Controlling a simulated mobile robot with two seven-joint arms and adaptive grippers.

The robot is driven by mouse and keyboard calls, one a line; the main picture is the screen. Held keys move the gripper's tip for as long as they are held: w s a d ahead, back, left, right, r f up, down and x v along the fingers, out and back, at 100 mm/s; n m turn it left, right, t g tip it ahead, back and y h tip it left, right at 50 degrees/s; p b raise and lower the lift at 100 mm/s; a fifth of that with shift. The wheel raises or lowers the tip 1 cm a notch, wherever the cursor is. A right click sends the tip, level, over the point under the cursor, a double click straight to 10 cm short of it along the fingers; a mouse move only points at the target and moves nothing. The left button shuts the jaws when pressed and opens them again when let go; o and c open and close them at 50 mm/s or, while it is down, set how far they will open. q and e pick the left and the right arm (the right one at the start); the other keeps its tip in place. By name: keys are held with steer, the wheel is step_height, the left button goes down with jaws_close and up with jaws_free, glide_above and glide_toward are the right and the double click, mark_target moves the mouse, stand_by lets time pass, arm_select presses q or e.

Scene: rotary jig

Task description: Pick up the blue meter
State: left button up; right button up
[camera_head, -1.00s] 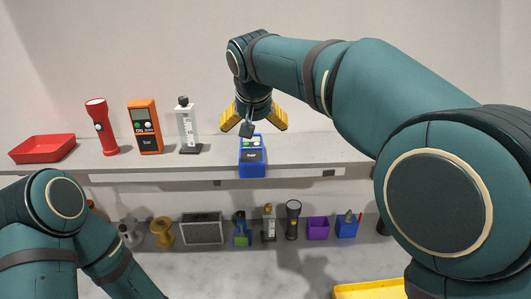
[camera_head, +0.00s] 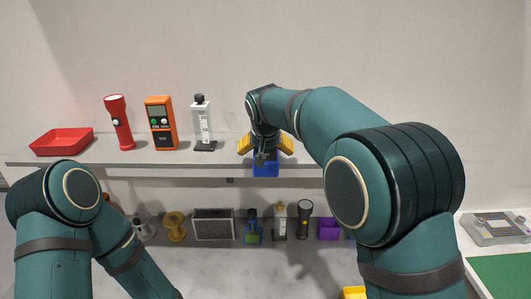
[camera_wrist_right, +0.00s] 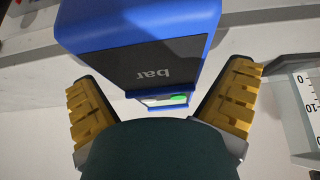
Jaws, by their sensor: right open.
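The blue meter (camera_head: 266,170) stands at the front edge of the upper shelf, its upper part hidden behind my right gripper (camera_head: 265,147) in the head view. In the right wrist view the blue meter (camera_wrist_right: 140,35) shows close up, with a dark "bar" label and a green button. My right gripper (camera_wrist_right: 160,105) is open, its yellow fingers on either side of the meter with gaps visible. My left arm is at the lower left, but its gripper is out of view.
On the upper shelf (camera_head: 110,158), left of the meter, stand a white gauge (camera_head: 202,125), an orange meter (camera_head: 160,123), a red flashlight (camera_head: 119,122) and a red tray (camera_head: 61,142).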

steer(key=shift+w+f, duration=0.2)
steer(key=shift+f, duration=0.2)
steer(key=shift+r, duration=0.1)
steer(key=c, duration=1.3)
steer(key=shift+o, duration=0.2)
